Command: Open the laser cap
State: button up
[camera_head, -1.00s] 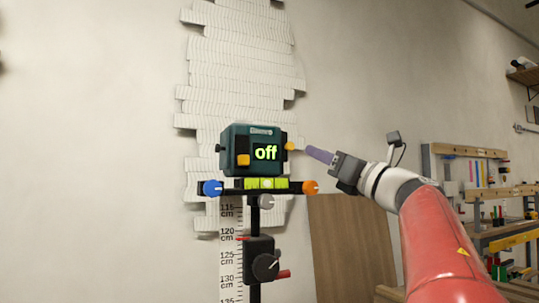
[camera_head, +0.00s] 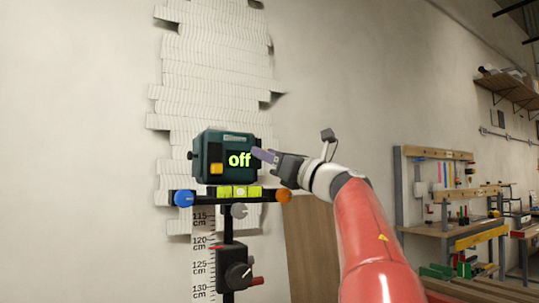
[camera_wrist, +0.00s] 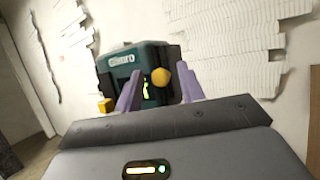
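The laser (camera_head: 222,160) is a dark teal box on a stand, with a green "off" display and a yellow-orange button (camera_head: 215,169) on its front. It also shows in the wrist view (camera_wrist: 125,62). A round orange knob (camera_wrist: 160,77) is on its side. I cannot tell which part is the cap. My gripper (camera_head: 263,155) is at the laser's right side in the head view, its purple fingers hiding the knob there. In the wrist view my gripper (camera_wrist: 161,88) is open, with a finger on either side of the knob. Contact cannot be told.
Under the laser are a crossbar with a blue knob (camera_head: 183,198), an orange knob (camera_head: 283,196) and a level (camera_head: 239,191). A scale and black clamp (camera_head: 235,268) are below. White relief strips (camera_head: 215,75) cover the wall behind. A workbench (camera_head: 450,225) stands at right.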

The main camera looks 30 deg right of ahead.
grip_shut()
jog(key=s+b, duration=0.2)
jog(key=s, duration=0.4)
jog(key=shift+b, duration=0.4)
grip_release()
